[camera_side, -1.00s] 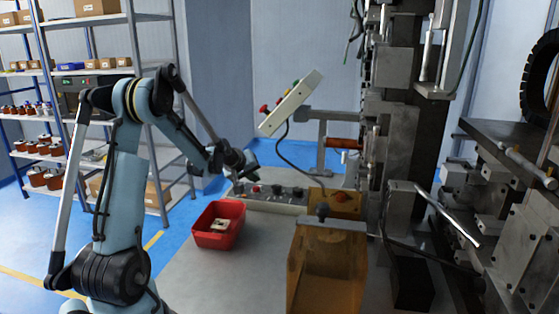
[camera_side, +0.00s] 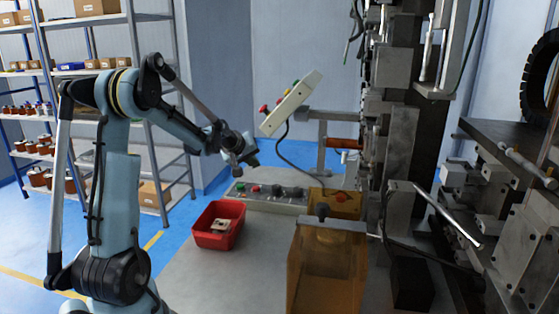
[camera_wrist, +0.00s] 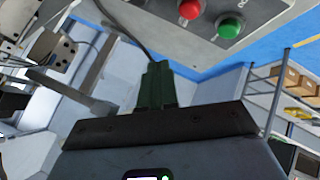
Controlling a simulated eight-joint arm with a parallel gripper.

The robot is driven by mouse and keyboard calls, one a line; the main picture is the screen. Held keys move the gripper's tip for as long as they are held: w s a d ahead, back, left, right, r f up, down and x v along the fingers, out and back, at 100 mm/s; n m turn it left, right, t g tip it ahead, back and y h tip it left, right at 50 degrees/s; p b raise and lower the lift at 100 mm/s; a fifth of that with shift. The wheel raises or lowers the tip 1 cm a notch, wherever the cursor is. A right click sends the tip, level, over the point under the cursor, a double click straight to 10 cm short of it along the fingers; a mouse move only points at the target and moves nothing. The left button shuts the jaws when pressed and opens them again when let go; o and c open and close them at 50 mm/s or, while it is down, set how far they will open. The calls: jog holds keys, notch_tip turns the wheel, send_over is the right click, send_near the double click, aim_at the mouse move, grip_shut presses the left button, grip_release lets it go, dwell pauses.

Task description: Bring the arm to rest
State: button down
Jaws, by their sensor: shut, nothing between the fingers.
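My gripper (camera_side: 250,161) hangs in the air at the end of my raised arm, behind and above the red bin. It is small and dark in the side view. In the wrist view its green fingers (camera_wrist: 157,86) are together, with nothing between them.
A red bin (camera_side: 208,241) with a small pale part (camera_side: 221,226) stands on the grey table below. A button panel (camera_side: 278,195) lies behind it, and a tilted control box (camera_side: 292,104) stands right of my gripper. The machine (camera_side: 396,150) fills the right; shelves (camera_side: 150,100) stand left.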

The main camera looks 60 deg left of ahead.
dwell(0.4)
jog(key=shift+f, duration=1.15)
notch_tip(320, 180, up, 6)
